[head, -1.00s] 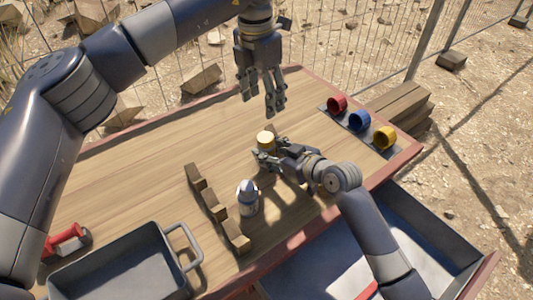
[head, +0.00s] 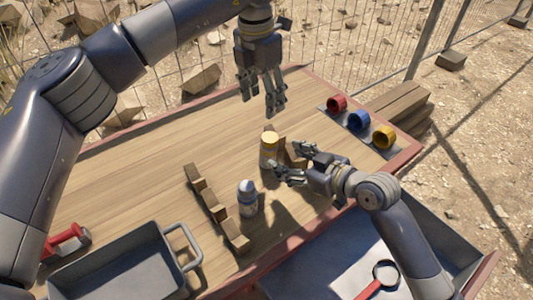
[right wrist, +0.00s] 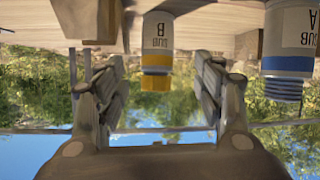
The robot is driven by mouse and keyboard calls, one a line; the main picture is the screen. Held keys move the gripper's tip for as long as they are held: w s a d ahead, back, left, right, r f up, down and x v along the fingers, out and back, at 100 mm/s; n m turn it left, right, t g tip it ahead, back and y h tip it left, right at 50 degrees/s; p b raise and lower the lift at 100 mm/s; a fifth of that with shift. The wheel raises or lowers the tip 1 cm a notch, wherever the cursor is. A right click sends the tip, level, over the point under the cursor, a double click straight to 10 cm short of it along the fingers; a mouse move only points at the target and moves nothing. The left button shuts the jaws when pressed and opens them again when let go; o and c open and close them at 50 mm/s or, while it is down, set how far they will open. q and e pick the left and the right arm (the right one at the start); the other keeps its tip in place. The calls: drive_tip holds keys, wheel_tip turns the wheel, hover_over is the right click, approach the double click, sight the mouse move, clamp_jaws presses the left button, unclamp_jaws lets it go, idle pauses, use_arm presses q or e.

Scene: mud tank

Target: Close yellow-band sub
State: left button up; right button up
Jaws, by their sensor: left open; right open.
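The yellow-band sub (head: 269,152) stands upright on the wooden table, with a yellow top. In the right wrist view it hangs upside down as "SUB B" (right wrist: 157,50), with a yellow band and a yellow end. My right gripper (head: 285,161) is open just right of it; in the wrist view the sub is ahead between the spread fingers, apart from them. My left gripper (head: 262,108) is open and empty, above and behind the sub. The blue-band sub (head: 248,199) stands upright nearer the front, and also shows in the wrist view (right wrist: 290,40).
Red (head: 337,104), blue (head: 359,121) and yellow (head: 384,137) cups sit in a rack at the right. A notched wooden block (head: 215,207) lies left of the blue-band sub. A grey tray (head: 118,258) and a magnifier (head: 385,272) are at the front. The table's left middle is clear.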

drive_tip(key=v, duration=0.3)
drive_tip(key=shift+s+d+r, duration=0.1)
drive_tip(key=shift+s+r, duration=0.05)
drive_tip(key=shift+s, duration=0.2)
